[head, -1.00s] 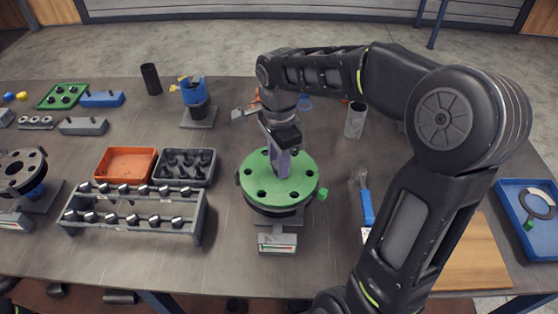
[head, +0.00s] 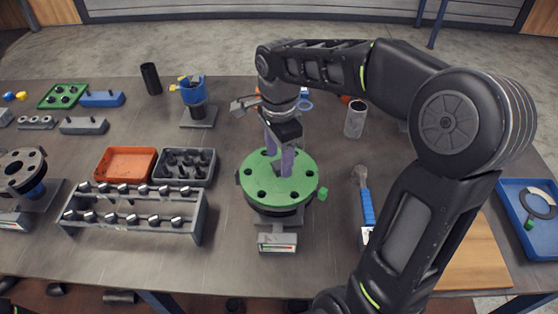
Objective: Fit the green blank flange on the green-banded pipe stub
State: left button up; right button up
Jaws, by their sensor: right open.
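The green blank flange (head: 262,194) is a round green disc with several bolt holes. It lies flat on top of a dark round flange (head: 272,212) on a stand in the middle of the table. A small green tab (head: 322,193) sticks out at its right edge. The pipe stub's green band cannot be made out under the disc. My right gripper (head: 278,158) is over the disc, its two purple-grey fingers spread apart and pointing down. I cannot tell whether the fingertips touch the disc. My left gripper is not in view.
A bolt rack (head: 135,222), an orange tray (head: 126,165) and a dark socket tray (head: 185,167) stand to the left. A blue-handled wrench (head: 366,207) lies to the right, with a blue tray (head: 508,203) holding a ring farther right. A grey cylinder (head: 355,120) stands behind.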

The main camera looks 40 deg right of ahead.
aim_at(279, 164)
notch_tip(279, 164, up, 6)
jog(key=shift+r, duration=0.15)
